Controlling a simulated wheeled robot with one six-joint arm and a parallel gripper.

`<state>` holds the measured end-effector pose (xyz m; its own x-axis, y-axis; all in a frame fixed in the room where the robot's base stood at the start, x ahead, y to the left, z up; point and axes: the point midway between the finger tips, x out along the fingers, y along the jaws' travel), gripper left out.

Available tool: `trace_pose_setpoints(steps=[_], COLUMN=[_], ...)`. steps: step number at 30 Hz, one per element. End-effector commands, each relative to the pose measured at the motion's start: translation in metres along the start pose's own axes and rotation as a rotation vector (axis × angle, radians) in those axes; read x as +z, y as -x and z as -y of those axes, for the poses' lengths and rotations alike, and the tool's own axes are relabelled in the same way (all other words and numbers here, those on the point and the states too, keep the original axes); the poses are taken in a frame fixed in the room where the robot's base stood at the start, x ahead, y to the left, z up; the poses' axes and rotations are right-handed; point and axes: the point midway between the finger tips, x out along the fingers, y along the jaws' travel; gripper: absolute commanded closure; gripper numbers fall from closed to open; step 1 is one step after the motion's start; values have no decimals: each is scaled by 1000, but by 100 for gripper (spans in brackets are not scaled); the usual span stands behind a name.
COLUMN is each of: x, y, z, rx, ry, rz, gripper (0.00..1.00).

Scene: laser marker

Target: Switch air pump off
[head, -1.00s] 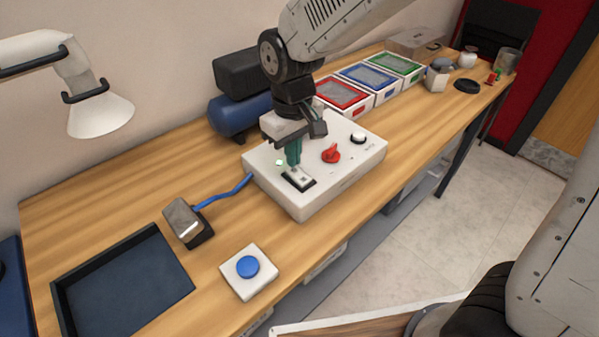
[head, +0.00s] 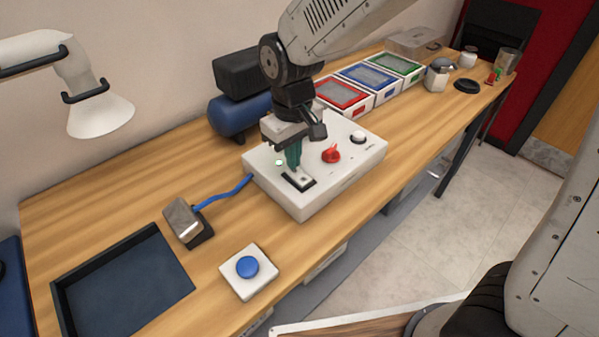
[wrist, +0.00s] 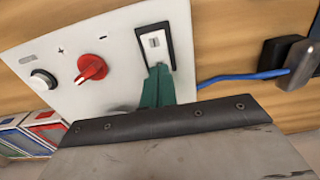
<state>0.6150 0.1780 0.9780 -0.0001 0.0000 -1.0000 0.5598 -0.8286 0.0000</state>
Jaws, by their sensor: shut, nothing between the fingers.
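The white control box (head: 345,183) sits on the bench with a black-framed white rocker switch (head: 303,179) near its front left corner. The switch also shows in the wrist view (wrist: 155,45). My gripper (head: 293,166) points down at the switch, its green fingers shut and empty. In the wrist view the fingertips (wrist: 158,72) are at the switch's near end; I cannot tell whether they touch it. They partly hide the switch in the head view. A small pale green light (head: 279,162) shows beside the gripper. The blue tank (head: 228,115) stands behind the box.
A red knob (head: 331,154) and a white button (head: 358,138) are on the same box.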

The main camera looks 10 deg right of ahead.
Motion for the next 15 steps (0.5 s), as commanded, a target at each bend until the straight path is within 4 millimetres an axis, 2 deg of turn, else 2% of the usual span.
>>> trace_pose_setpoints(steps=[15], x=[0], y=[-8], z=[0], rx=[0], ry=[0], rz=[0], gripper=[100])
